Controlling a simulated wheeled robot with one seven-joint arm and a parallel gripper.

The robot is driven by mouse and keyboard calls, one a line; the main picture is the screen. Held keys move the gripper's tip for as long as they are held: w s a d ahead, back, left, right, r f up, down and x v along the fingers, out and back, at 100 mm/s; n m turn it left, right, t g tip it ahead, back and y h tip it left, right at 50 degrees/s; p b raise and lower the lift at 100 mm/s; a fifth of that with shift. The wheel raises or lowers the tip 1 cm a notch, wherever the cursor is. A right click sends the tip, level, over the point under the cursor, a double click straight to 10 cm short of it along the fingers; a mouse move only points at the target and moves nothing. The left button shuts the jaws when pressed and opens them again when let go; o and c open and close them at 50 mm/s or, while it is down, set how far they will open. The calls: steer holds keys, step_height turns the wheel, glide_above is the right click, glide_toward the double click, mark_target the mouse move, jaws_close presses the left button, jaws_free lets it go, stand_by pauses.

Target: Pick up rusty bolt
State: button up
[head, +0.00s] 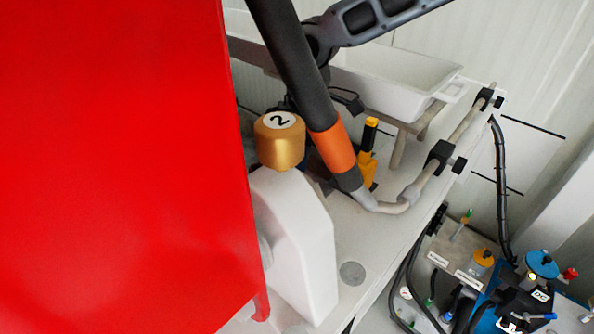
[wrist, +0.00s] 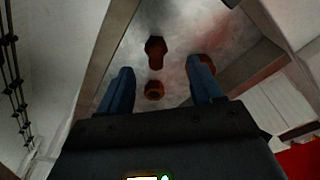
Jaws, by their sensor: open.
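In the wrist view a rusty bolt (wrist: 155,48) lies on a worn grey metal surface (wrist: 178,58), ahead and between the fingers of my gripper (wrist: 160,65). My gripper is open, its two blue fingers to either side, and nothing is held between them. A rusty nut-like ring (wrist: 154,90) lies nearer the palm, between the fingers. Another rusty piece (wrist: 207,63) is partly hidden behind the right finger. How far the fingertips are above the surface I cannot tell. The head view shows neither the bolt nor my gripper clearly.
In the head view a large red panel (head: 110,150) blocks the left side. A white bottle (head: 300,245) with a gold cap (head: 280,142) marked 2 stands on the white bench. A white tray (head: 395,82) and pipework (head: 465,125) lie behind. Pump equipment (head: 490,285) is at lower right.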

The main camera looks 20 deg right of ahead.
steer(key=shift+w+f+p, duration=0.15)
steer(key=shift+f+p, duration=0.15)
steer(key=shift+f, duration=1)
steer(key=shift+w+f+p, duration=0.15)
steer(key=shift+f+p, duration=0.15)
steer(key=shift+f, duration=1)
steer(key=shift+c, duration=0.3)
steer(key=shift+a, duration=0.1)
steer(key=c, duration=1.1)
steer(key=shift+r, duration=0.1)
